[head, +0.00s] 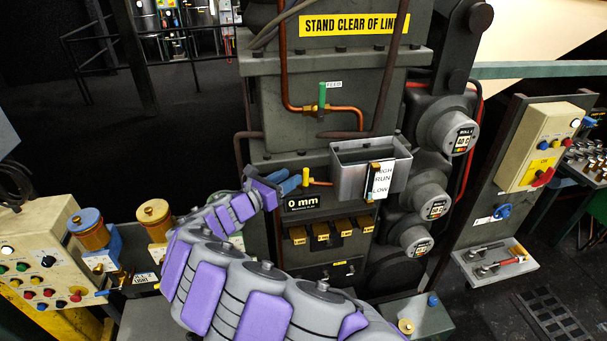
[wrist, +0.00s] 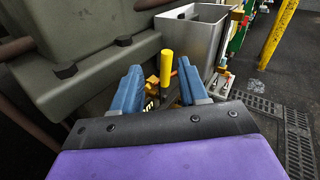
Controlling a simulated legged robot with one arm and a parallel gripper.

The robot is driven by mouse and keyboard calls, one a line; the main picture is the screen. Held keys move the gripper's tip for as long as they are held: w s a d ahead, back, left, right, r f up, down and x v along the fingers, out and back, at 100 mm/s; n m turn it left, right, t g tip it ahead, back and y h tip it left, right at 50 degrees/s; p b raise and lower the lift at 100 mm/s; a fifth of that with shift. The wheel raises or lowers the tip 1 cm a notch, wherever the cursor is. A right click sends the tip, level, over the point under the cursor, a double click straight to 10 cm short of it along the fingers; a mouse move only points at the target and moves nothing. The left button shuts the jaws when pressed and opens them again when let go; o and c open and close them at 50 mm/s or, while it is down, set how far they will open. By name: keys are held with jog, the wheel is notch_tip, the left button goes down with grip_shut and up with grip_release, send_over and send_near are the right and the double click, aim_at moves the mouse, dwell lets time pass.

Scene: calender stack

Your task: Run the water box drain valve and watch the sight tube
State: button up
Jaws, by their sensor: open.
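The water box (head: 350,180) is an open-topped grey metal box on the front of the machine; it also shows in the wrist view (wrist: 183,42). Its sight tube (head: 372,182) stands on the front face beside a white HIGH, RUN, LOW plate. The level inside is too small to tell. The drain valve's yellow handle (head: 306,176) is just left of the box. My gripper (head: 291,181) is open, its blue fingers pointing at this handle. In the wrist view the upright yellow handle (wrist: 166,68) appears between the open fingers (wrist: 160,68), with a gap on both sides.
A green-handled FEED valve (head: 322,95) sits on copper pipe above. A "0 mm" display (head: 302,203) and several yellow-brown blocks (head: 320,233) are below my gripper. Round roll ends (head: 447,125) project right of the box. A button console (head: 45,255) stands at left.

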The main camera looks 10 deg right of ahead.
jog(key=r+p+v, duration=0.3)
jog(key=p+v, duration=0.2)
jog(key=v, duration=2.2)
jog(key=shift+s+a+r, duration=0.15)
jog(key=shift+a+r, duration=0.1)
dwell(0.7)
